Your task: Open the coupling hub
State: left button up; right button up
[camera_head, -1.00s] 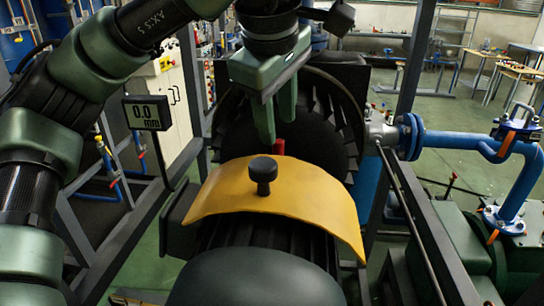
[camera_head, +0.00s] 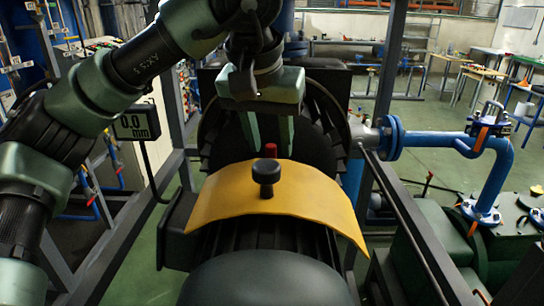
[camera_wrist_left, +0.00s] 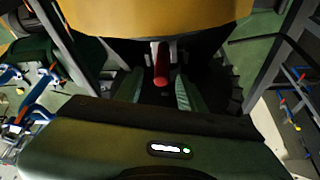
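A curved yellow cover (camera_head: 310,192) with a black knob (camera_head: 265,175) lies over the dark ribbed machine body; I take it to be part of the coupling hub. A short red handle (camera_head: 270,150) stands just behind it. My left gripper (camera_head: 268,140) is above and behind the cover, fingers pointing down, open and empty. In the left wrist view the red handle (camera_wrist_left: 160,65) shows between the lines of the two spread green fingers, and the yellow cover (camera_wrist_left: 155,15) is at the top. I cannot tell whether the fingers touch the handle. My right gripper is not in view.
A dark finned wheel (camera_head: 325,125) stands behind the cover. Dark frame posts (camera_head: 388,75) and a blue pipe (camera_head: 440,140) flank the machine. Open floor and work tables lie at the back right.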

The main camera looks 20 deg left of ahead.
pick_arm(q)
jog(key=x, duration=0.5)
jog(key=shift+p, duration=0.4)
jog(key=shift+a, duration=0.1)
grip_shut()
dwell(0.9)
